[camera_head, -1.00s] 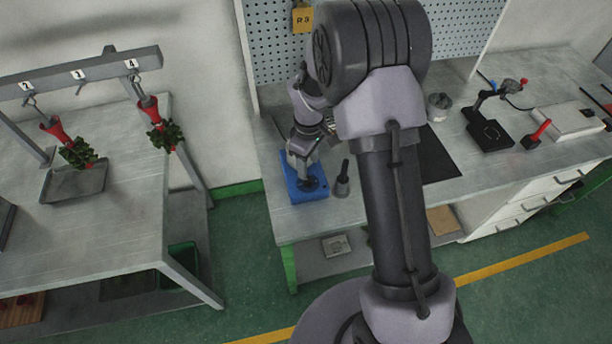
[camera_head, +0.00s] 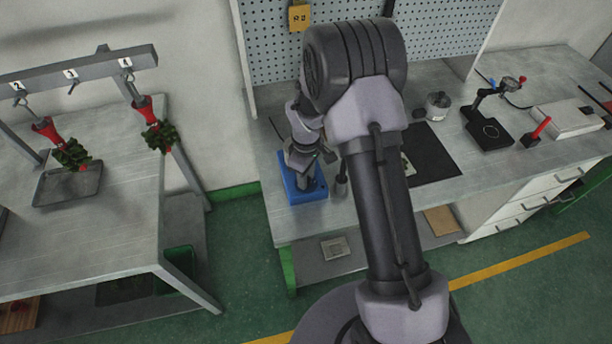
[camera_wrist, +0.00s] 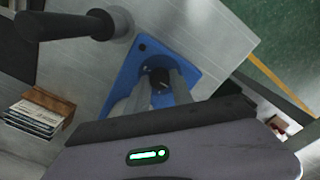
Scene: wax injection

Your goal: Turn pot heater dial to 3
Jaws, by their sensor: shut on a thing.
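The pot heater is a blue box (camera_head: 309,196) on the left end of the grey bench, and it also shows in the wrist view (camera_wrist: 128,70). Its black round dial (camera_wrist: 159,76) is on the top face. My gripper (camera_wrist: 158,88) points down at the heater, with one finger on each side of the dial, shut on it. In the head view, my gripper (camera_head: 305,178) covers the dial. The number the dial points to cannot be read.
A dark upright tool with a round handle (camera_wrist: 100,22) stands close beside the heater; it also shows in the head view (camera_head: 341,182). A dark mat (camera_head: 435,158) lies to the right. A pegboard (camera_head: 270,45) rises behind the bench.

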